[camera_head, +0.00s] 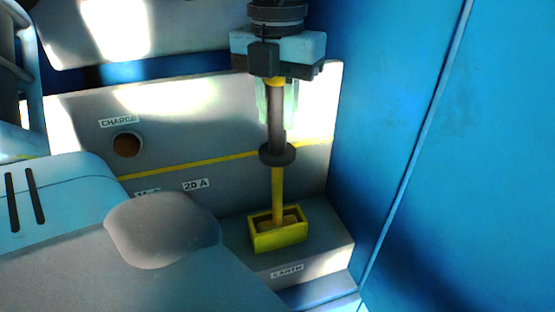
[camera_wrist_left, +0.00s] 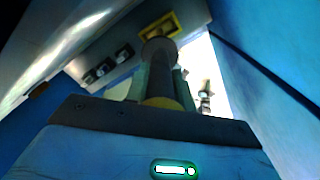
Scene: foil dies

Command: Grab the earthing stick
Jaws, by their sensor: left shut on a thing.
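The earthing stick (camera_head: 277,190) is upright, with a dark grey handle, a round dark collar and a thin yellow shaft. Its lower end is inside the yellow open box (camera_head: 279,240) above the EARTH label. My left gripper (camera_head: 277,108) comes down from above, its pale greenish fingers shut on the handle above the collar. In the left wrist view the stick (camera_wrist_left: 160,75) runs away between the fingers, its collar towards the yellow box (camera_wrist_left: 178,24). The shaft's tip is hidden in the box. My right gripper is in neither view.
A blue wall (camera_head: 440,170) stands close on the right. Behind the stick is a grey panel (camera_head: 225,150) with a yellow line, a CHARGE label, a 20 A label and a round brown hole (camera_head: 127,145). The yellow box sits on a grey ledge (camera_head: 325,243).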

